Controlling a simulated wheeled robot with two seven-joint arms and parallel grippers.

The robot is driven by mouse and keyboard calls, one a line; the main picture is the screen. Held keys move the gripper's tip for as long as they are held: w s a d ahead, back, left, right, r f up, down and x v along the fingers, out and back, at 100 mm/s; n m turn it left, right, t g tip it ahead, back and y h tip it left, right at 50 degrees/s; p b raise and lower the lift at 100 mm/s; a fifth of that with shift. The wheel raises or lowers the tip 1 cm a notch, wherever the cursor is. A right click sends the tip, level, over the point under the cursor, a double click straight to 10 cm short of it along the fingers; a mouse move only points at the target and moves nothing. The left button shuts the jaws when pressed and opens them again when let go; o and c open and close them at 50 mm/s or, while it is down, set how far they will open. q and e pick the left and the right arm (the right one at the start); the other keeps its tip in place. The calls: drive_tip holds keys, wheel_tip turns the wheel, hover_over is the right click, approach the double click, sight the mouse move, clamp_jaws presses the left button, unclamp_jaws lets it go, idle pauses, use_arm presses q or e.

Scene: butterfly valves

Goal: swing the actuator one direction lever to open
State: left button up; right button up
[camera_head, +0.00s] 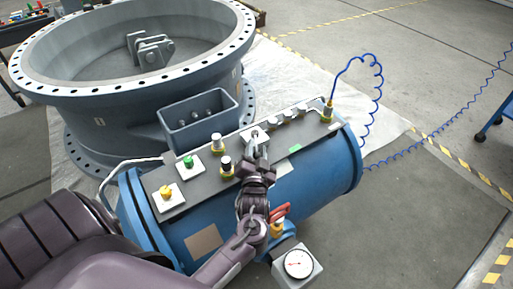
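A blue cylindrical actuator (312,178) lies across the middle, with a grey control panel (205,198) on top. The panel carries a yellow knob (166,192), a green knob (188,161), a black-topped knob (226,163) and a pale-topped knob (216,141). My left gripper (256,142) is over the panel, pointing away from me, to the right of these knobs. A pale fitting shows at its tips; I cannot tell whether they touch it or whether the fingers are closed. Which control is the direction lever is not clear, and the gripper hides part of the panel. My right gripper is not in view.
A large flanged valve body (98,103) stands behind at the left. A red-handled valve (279,214) and a pressure gauge (298,263) sit at the actuator's front. A coiled blue hose (378,88) rises at the panel's right end. The floor at the right is mostly clear.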

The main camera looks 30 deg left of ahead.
use_arm(q)
drive_tip(key=shift+w+a, duration=0.3)
drive_tip(key=shift+w, duration=0.15)
drive_tip(key=shift+c, duration=0.2)
clamp_jaws()
drive_tip(key=shift+a, duration=0.1)
